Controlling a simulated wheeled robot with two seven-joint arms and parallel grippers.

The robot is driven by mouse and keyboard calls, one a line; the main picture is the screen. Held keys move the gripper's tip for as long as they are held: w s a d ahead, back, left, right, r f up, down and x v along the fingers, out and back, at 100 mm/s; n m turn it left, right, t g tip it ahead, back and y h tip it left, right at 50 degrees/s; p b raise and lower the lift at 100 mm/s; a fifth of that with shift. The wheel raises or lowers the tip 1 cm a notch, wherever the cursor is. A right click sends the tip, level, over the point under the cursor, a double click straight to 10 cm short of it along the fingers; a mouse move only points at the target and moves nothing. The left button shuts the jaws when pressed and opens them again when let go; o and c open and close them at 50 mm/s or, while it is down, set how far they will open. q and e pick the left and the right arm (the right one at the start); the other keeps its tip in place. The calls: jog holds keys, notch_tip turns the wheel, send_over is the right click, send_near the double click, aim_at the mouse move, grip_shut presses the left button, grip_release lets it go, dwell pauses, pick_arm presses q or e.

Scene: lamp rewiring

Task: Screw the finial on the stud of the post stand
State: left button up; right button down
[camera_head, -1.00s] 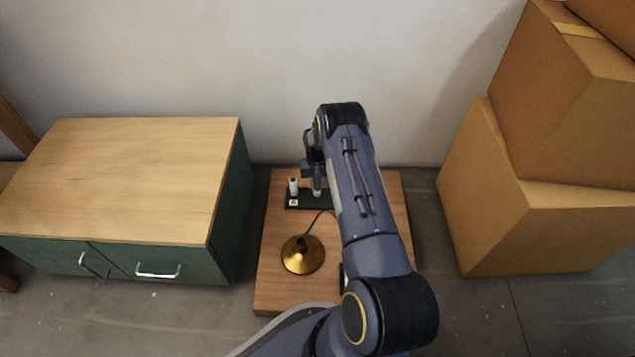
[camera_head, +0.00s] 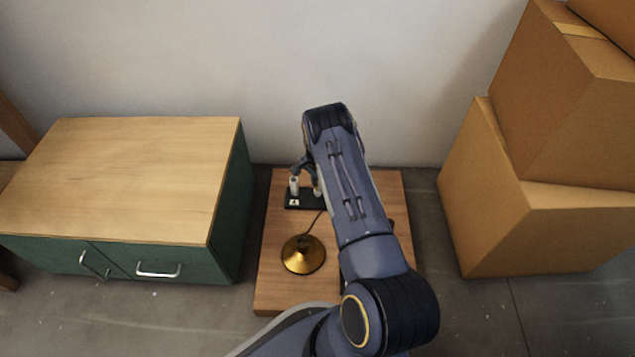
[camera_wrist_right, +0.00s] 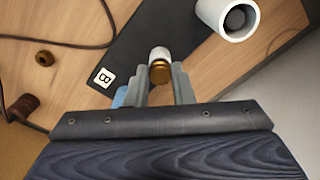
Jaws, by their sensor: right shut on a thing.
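In the right wrist view, the small gold finial (camera_wrist_right: 160,72) sits between the tips of my right gripper (camera_wrist_right: 162,84), which is shut on it. A short white post (camera_wrist_right: 159,53) shows directly behind the finial, in line with it. I cannot tell whether the finial is on a stud. The black post stand (camera_wrist_right: 150,45) has a white label with a letter and a wider hollow white post (camera_wrist_right: 230,16). In the head view the stand (camera_head: 300,202) lies at the back of the wooden board, and my right arm partly hides it. My left gripper is not in view.
A gold lamp base (camera_head: 303,255) with a dark cord stands on the wooden board (camera_head: 275,292). In the right wrist view, small brown pieces (camera_wrist_right: 44,58) lie on the wood. A green cabinet (camera_head: 130,180) is left, cardboard boxes (camera_head: 540,225) right.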

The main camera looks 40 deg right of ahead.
jog(key=shift+d, duration=0.1)
jog(key=m, duration=0.5)
jog(key=c, duration=1.2)
grip_release()
jog(key=shift+o, duration=0.2)
notch_tip(320, 180, up, 6)
jog(key=p, duration=0.3)
jog(key=shift+r, duration=0.2)
jog(key=shift+r+p, duration=0.3)
jog(key=shift+r, duration=0.35)
jog(key=shift+r, duration=0.1)
